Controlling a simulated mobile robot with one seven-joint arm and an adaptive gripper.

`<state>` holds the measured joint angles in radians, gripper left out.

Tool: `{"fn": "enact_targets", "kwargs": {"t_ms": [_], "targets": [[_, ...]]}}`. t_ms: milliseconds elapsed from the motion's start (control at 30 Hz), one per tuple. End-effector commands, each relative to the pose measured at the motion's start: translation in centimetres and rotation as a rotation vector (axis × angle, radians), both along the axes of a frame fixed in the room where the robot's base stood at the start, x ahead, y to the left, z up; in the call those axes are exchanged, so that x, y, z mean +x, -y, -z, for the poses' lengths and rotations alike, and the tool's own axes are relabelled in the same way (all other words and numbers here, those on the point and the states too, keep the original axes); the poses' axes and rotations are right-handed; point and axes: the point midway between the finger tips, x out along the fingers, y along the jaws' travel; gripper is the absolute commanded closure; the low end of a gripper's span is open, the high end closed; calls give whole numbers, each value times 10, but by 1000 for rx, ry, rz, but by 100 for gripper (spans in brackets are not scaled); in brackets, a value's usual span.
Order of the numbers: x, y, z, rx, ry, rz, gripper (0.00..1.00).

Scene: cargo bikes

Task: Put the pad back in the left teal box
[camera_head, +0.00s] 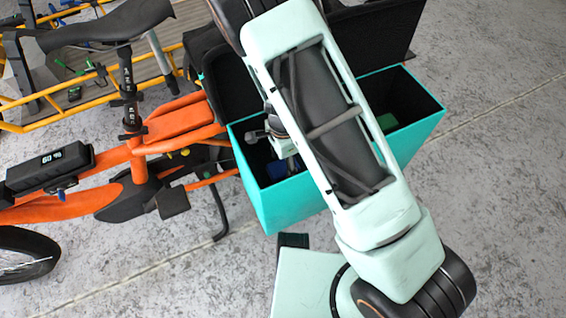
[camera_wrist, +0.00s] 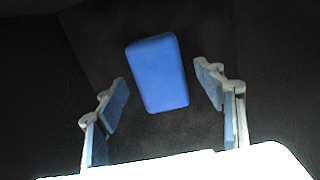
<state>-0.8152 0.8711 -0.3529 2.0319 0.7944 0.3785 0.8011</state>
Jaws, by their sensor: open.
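A blue, rounded pad-like block (camera_wrist: 157,73) lies on a dark surface in the wrist view. My gripper (camera_wrist: 168,95) is open, with its blue-lined fingers on either side of the near end of the block and apart from it. In the head view, my gripper (camera_head: 284,160) reaches down into the left part of a teal box (camera_head: 290,207) with a dark interior. A small blue patch shows there; I cannot tell whether it is the block or a finger lining. My arm hides the middle of the box.
The black lid (camera_head: 372,35) stands open behind. An orange bike (camera_head: 65,207) is at left, with a yellow-framed cargo bike (camera_head: 50,97) behind it. Grey floor is clear at right.

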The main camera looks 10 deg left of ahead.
Motion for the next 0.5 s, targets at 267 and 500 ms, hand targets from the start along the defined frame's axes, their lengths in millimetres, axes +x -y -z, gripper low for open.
{"fn": "enact_targets", "kwargs": {"t_ms": [267, 500], "targets": [[1, -2, -32, 3, 4, -2, 37], [1, -2, -80, 4, 4, -3, 37]]}}
